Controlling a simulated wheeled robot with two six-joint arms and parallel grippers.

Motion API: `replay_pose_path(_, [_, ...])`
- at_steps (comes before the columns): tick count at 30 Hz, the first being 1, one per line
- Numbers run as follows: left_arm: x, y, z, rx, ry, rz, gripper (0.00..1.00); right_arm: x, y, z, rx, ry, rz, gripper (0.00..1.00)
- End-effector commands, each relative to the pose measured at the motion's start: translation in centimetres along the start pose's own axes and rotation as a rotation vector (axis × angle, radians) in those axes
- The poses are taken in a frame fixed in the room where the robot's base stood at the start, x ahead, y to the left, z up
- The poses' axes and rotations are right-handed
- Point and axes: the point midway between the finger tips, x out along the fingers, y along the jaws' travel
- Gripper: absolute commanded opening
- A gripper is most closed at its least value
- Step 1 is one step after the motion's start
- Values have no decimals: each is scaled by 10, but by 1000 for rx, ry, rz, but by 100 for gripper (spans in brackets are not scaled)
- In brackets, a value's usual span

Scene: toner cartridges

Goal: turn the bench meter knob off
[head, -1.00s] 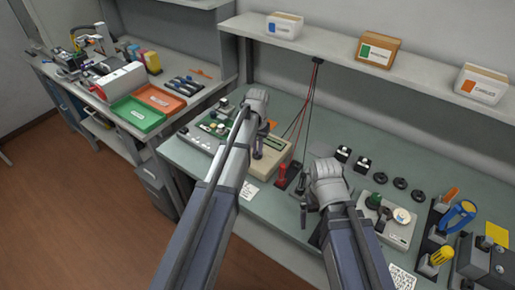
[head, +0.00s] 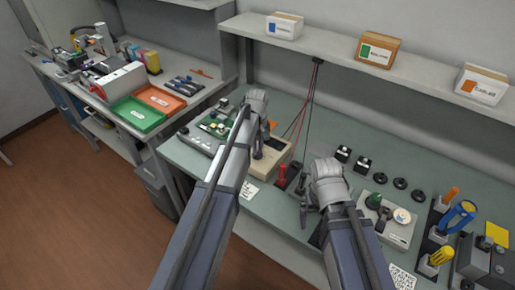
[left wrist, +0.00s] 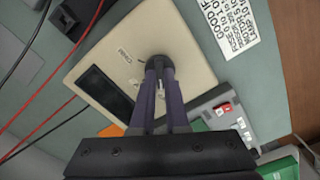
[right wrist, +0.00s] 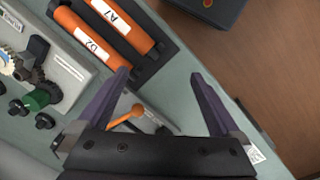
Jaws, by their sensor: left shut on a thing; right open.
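The bench meter is a beige box (head: 277,160) with a dark screen, on the green-grey bench behind my left arm. It also shows in the left wrist view (left wrist: 112,62). Its round black knob (left wrist: 160,62) is on the top face, with small printed marks around it too small to read. My left gripper (left wrist: 158,72) is shut on the knob, its fingers covering part of it; in the head view it is over the meter (head: 257,150). My right gripper (right wrist: 165,78) is open and empty, above the bench right of the meter (head: 304,208).
Orange cylinders (right wrist: 103,40) in a dark holder and a gear plate (right wrist: 62,70) are near my right gripper.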

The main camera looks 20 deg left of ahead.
Motion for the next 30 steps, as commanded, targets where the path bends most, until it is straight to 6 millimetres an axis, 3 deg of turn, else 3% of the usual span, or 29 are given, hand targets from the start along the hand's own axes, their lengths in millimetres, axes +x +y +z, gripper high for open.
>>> replay_pose_path(18, [0, 0, 0, -39, 0, 0, 0, 0, 0, 0, 0, 0, 0, 100])
replay_pose_path(19, [0, 0, 0, -39, -1, 0, 14, 0, 0, 0, 0, 0, 0, 100])
replay_pose_path(24, [0, 0, 0, -38, 0, 0, 33, 0, 0, 0, 0, 0, 0, 100])
replay_pose_path(27, [0, 0, 0, -38, 0, 0, 42, 0, 0, 0, 0, 0, 0, 100])
replay_pose_path(30, [0, 0, 0, -37, 0, 0, 42, 0, 0, 0, 0, 0, 0, 100])
